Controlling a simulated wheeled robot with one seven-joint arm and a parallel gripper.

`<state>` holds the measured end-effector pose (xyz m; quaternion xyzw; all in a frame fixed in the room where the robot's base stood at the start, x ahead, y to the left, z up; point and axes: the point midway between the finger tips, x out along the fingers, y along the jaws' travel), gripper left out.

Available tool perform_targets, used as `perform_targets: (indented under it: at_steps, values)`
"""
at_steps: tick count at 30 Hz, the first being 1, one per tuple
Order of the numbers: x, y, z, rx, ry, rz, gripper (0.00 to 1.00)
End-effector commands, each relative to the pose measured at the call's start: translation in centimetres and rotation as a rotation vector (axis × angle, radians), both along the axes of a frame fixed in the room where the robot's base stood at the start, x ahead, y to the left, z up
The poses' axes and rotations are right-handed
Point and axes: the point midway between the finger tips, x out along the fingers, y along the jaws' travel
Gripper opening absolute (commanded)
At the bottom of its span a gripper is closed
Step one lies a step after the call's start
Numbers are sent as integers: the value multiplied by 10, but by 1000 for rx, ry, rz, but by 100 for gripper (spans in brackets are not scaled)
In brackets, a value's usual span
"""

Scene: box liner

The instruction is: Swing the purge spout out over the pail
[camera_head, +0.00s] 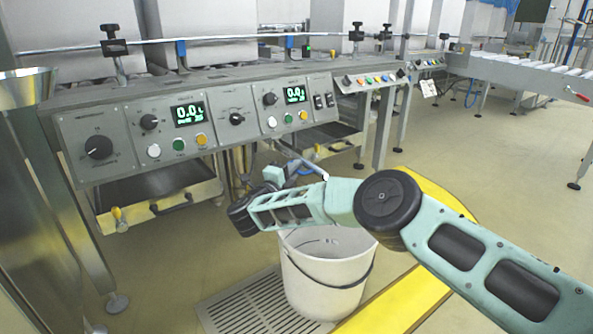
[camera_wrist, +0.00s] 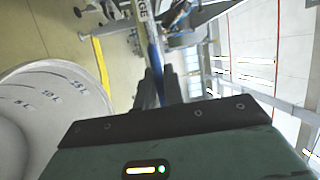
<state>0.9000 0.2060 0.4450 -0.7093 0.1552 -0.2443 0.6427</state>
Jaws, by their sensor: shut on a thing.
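The pail (camera_head: 326,276) is a pale grey bucket with a dark bail handle, standing on the floor below my arm. In the wrist view its rim and inner graduation marks fill the left side (camera_wrist: 60,75). The purge spout (camera_head: 309,164) shows as a thin pale metal tube behind my wrist, under the panel. In the wrist view its blue and white lettered part (camera_wrist: 153,50) runs up from my gripper (camera_wrist: 158,88), which is shut on it. The pail's opening lies left of the held part there. My arm hides much of the spout in the head view.
A control bench with dials, displays and buttons (camera_head: 190,125) runs along the back. A floor grate (camera_head: 240,308) lies left of the pail. A yellow edge (camera_head: 405,295) passes on its right. Open floor (camera_head: 500,175) lies at right.

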Motion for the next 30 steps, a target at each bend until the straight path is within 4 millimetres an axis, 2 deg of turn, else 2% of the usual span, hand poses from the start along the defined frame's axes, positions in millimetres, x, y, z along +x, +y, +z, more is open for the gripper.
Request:
perform_targets:
  at_steps: [6,7,9,20,23,30]
  values:
    - [1,0,1,0,-1,3,0]
    - [1,0,1,0,-1,3,15]
    - [1,0,1,0,-1,2,31]
    - [-3,2,1,0,0,3,31]
    - [-12,9,1,-1,1,4,31]
    - [-56,37,-5,-1,2,6,31]
